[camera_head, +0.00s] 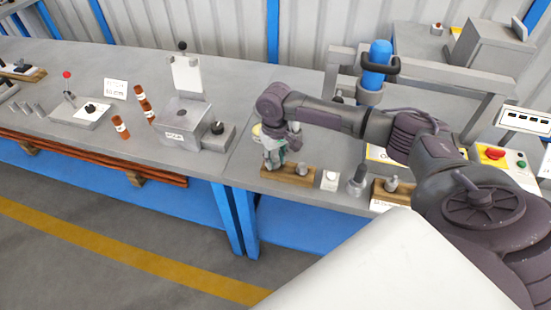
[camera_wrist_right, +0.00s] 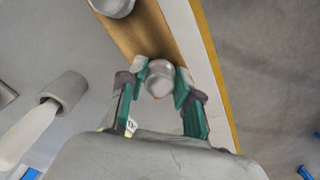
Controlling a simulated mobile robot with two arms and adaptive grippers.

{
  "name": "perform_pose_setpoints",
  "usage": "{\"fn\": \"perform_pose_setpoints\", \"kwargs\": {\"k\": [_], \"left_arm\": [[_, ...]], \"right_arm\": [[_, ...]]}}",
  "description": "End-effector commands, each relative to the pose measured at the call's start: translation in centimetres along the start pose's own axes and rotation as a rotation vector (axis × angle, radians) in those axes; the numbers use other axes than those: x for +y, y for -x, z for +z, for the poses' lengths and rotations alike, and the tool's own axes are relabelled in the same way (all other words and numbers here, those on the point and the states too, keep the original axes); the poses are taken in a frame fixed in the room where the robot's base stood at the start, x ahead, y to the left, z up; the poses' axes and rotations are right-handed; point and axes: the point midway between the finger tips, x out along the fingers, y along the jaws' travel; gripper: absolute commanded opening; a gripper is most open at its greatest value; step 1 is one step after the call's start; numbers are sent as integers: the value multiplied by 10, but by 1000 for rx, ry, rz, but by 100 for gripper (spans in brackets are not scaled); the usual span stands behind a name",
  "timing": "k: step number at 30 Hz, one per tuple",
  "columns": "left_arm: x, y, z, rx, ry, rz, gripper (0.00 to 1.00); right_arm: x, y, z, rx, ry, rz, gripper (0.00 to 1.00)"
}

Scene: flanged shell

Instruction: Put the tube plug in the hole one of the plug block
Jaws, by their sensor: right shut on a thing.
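My right gripper (camera_head: 272,163) is over the left end of a wooden plug block (camera_head: 289,175). In the right wrist view, its green-padded fingers (camera_wrist_right: 159,84) are shut on a grey, round-ended tube plug (camera_wrist_right: 160,77). The plug lies against the block (camera_wrist_right: 160,35) in that picture; whether its lower end is in a hole or above the block is hidden. Another grey metal piece (camera_head: 302,169) stands on the block, to the right of my gripper, and also shows at the top of the wrist view (camera_wrist_right: 113,5). My left gripper is not in view.
A small white box (camera_head: 330,180), a grey post (camera_head: 357,181) and a second wooden block (camera_head: 385,192) stand to the right. A grey box fixture (camera_head: 185,118) stands to the left. The table's front edge is close to the plug block.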

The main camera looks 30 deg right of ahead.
Motion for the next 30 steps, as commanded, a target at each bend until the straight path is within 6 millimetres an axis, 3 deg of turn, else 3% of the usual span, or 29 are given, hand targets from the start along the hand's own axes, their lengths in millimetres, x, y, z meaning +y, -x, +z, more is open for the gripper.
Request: {"fn": "perform_pose_setpoints", "kwargs": {"k": [12, 13, 17, 26, 30], "left_arm": [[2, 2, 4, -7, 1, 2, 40], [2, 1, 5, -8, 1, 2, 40], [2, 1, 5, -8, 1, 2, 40], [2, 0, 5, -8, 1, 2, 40], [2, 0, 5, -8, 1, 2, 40]], "right_arm": [[0, -7, 0, 1, -1, -1, 0], [0, -7, 0, 1, -1, -1, 38], [0, -7, 0, 1, -1, 0, 58], [0, -6, 0, 1, -1, 0, 58], [0, 7, -1, 3, 0, -1, 58]]}}
